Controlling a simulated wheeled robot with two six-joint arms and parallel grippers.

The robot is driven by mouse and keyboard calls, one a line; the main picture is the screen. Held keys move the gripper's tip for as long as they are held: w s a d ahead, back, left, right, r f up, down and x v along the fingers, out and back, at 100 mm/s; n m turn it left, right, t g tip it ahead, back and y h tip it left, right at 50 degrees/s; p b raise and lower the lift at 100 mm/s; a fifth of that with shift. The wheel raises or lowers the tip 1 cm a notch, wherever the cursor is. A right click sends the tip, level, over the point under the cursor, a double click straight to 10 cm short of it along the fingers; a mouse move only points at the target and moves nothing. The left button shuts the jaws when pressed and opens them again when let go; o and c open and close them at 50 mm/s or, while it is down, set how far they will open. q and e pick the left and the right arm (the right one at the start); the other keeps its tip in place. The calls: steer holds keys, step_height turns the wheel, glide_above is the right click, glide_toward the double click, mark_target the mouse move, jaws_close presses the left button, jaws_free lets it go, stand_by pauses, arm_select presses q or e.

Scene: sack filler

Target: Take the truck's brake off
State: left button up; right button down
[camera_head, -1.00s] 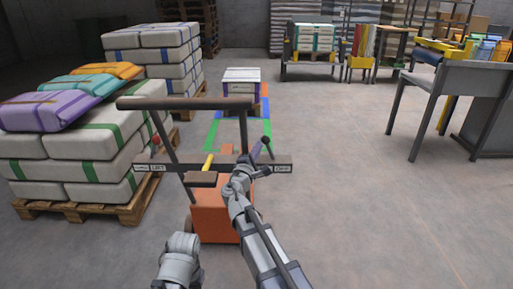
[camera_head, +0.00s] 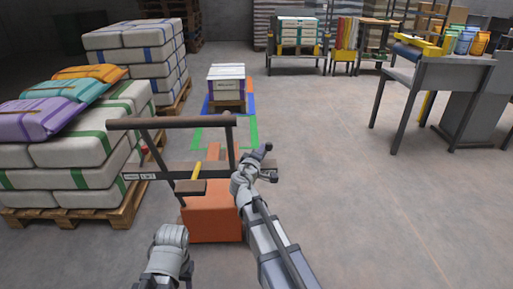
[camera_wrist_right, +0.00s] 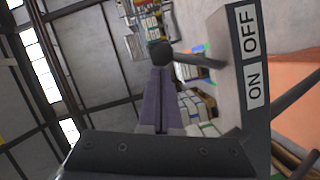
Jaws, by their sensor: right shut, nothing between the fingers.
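The truck (camera_head: 212,222) is orange with a dark upright frame and handle bar, standing in front of me. At the right end of its crossbar, the right wrist view shows a grey plate (camera_wrist_right: 228,70) with white OFF and ON labels. A dark brake lever (camera_wrist_right: 200,61) with a round black knob reaches out beside the OFF end. My right gripper (camera_head: 259,153) is at that end of the crossbar; its purple fingers (camera_wrist_right: 160,75) are shut and empty, with their tips close to the knob. I cannot tell whether they touch it. The fingers of my left arm are out of view.
Pallets of white sacks (camera_head: 66,153) stand close on the left, with coloured sacks on top. A grey table (camera_head: 447,72) stands at right. The floor between is clear.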

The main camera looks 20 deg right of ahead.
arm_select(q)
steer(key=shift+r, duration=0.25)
arm_select(e)
steer(key=shift+s+d+m, duration=0.1)
steer(key=shift+d+m, duration=0.2)
steer(key=shift+d, duration=0.05)
steer(key=shift+s, duration=0.15)
